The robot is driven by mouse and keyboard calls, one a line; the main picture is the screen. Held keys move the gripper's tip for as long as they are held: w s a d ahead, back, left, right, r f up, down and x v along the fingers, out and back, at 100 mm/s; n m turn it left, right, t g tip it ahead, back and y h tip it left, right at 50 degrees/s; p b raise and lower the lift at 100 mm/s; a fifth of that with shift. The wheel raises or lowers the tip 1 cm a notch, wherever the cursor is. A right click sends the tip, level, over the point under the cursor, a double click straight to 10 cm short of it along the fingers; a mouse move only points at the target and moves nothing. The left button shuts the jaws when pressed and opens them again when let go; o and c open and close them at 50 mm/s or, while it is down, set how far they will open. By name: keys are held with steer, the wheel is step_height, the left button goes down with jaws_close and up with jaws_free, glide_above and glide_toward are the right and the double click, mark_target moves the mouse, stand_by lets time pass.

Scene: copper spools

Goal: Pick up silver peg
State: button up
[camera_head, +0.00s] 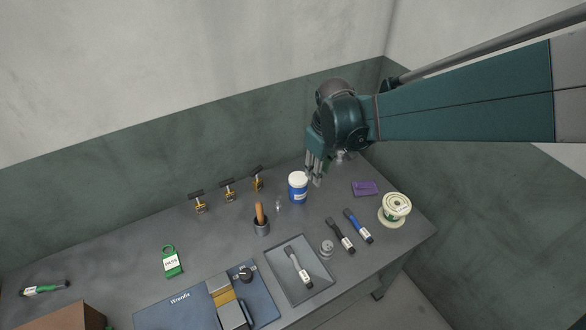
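A small, slim silver piece (278,204) stands on the grey bench, left of the blue jar; it looks most like the silver peg, but it is too small to be sure. A short, wider silver cylinder (327,248) stands by the right edge of the tray. My gripper (316,182) hangs fingers down, just right of the blue jar with a white lid (298,187), apart from both silver pieces. Its fingers are too small to show whether they are spread, and I see nothing between them.
Black and blue markers (358,226), a spool (396,208) and a purple block (365,188) lie right. Several yellow-black clamps (228,190) line the back.

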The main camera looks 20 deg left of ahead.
mark_target(278, 201)
steer(key=a+f+n, duration=0.1)
steer(key=a+f, duration=0.3)
steer(key=a+f+n+g, duration=0.1)
steer(key=a+f, duration=0.3)
steer(key=a, duration=0.1)
steer(key=a+f+n, duration=0.1)
steer(key=a+f, duration=0.4)
steer(key=shift+n+h, duration=0.3)
steer(key=shift+n, duration=0.1)
steer(key=shift+s+a+f+g, duration=0.15)
steer(key=shift+a+f+g, duration=0.15)
steer(key=shift+a, duration=0.05)
steer(key=shift+f, duration=0.15)
steer(key=shift+f+b, duration=0.4)
steer(key=shift+f, duration=0.75)
steer(key=shift+f, duration=0.15)
steer(key=shift+d+f+b, duration=0.1)
steer(key=shift+f+b, duration=0.45)
steer(key=shift+f, duration=1.9)
steer(key=c, duration=0.8)
